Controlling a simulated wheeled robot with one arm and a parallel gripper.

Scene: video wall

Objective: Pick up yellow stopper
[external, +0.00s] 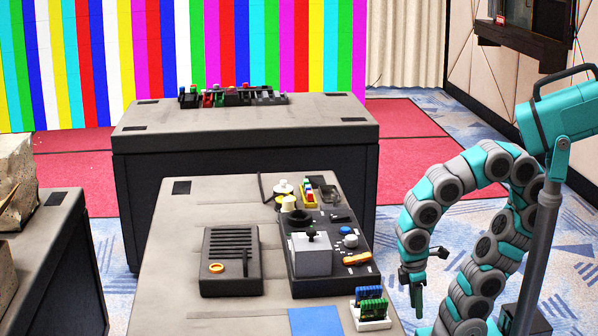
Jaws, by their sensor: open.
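A small pale-yellow cylindrical piece (289,203), which looks like the yellow stopper, is at the back left end of the dark control panel (301,268) on the near table. My gripper (426,280) is open and empty. It hangs pointing down beyond the table's right edge, well to the right of and apart from both pieces.
The panel carries a grey box with a joystick (311,258), a blue knob and an orange handle (356,258). A colored-block rack (308,193) is right of the yellow pieces. A speaker (231,261) lies left. Green and blue cards (371,306) stand near my gripper.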

